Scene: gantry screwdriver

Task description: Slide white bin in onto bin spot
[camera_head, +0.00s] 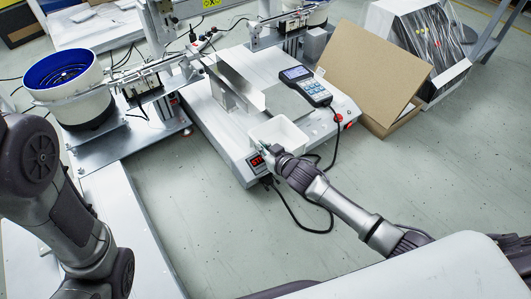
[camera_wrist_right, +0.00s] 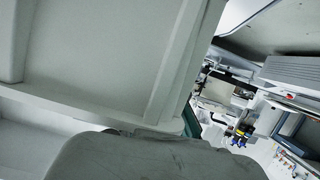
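The white bin (camera_head: 287,131) is a small open box on the front part of the white gantry machine's base, close to its front edge. My right gripper (camera_head: 266,148) is at the bin's near left wall and looks in contact with it. Its fingers are small and partly hidden, so I cannot tell whether they are closed on the wall. In the right wrist view, large pale surfaces, probably the bin (camera_wrist_right: 100,50), fill the left and centre, very close. The bin spot cannot be made out. My left arm is at the left edge; its gripper is out of view.
A keypad controller (camera_head: 305,84) and a metal plate (camera_head: 288,102) lie behind the bin. A metal bracket (camera_head: 232,85) stands to its left. A cardboard box (camera_head: 370,75) is at the right. A blue-lined feeder bowl (camera_head: 65,72) is at the left. A black cable hangs over the front.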

